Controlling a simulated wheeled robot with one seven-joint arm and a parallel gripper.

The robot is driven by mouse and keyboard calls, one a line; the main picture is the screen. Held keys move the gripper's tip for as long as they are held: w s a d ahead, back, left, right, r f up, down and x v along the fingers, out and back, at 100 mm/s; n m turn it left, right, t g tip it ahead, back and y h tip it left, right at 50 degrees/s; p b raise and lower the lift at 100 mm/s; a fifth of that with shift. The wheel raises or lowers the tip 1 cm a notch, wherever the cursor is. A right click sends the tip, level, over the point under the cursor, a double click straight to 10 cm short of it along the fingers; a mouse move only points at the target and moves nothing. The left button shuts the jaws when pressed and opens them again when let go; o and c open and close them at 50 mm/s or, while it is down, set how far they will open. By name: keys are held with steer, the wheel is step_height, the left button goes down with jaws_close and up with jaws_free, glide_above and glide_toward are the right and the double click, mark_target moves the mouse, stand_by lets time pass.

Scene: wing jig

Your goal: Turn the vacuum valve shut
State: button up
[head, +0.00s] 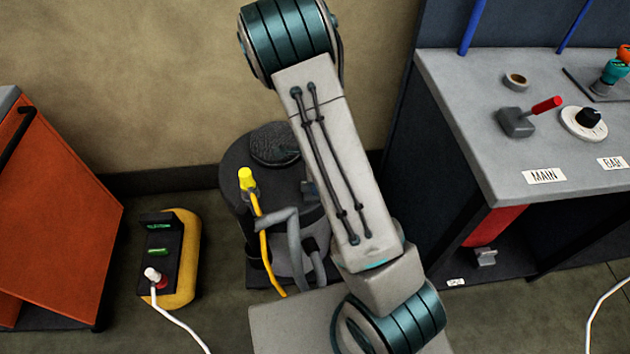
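No part labelled as the vacuum valve shows. A dark round machine, perhaps the vacuum pump (234,172), stands on the floor by the wall, partly behind my arm. It has a yellow fitting (247,180) with a yellow hose running down and a grey bent pipe (280,222). A grey block with a red lever (547,105) sits on the bench behind a "MAIN" label; the lever points right and up. I cannot tell whether this is the valve. My arm crosses the middle of the view; my gripper is out of sight.
The grey bench (470,110) on the right carries a dial (584,122), a tape roll (515,81) and a "BAR" label. A yellow and black power box (180,265) with a white cable lies on the floor. An orange cabinet (60,220) stands left. Floor between is partly open.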

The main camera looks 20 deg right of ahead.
steer(key=shift+r, duration=0.1)
step_height(320, 180, up, 14)
steer(key=p, duration=0.2)
steer(key=shift+f, duration=0.2)
stand_by(0.6)
steer(key=s+r+n+t, duration=0.2)
steer(key=s+r+n, duration=1.5)
steer(key=s+n, duration=0.1)
steer(key=shift+n+t, duration=0.4)
steer(key=shift+n, duration=0.5)
steer(key=shift+s+d, duration=0.1)
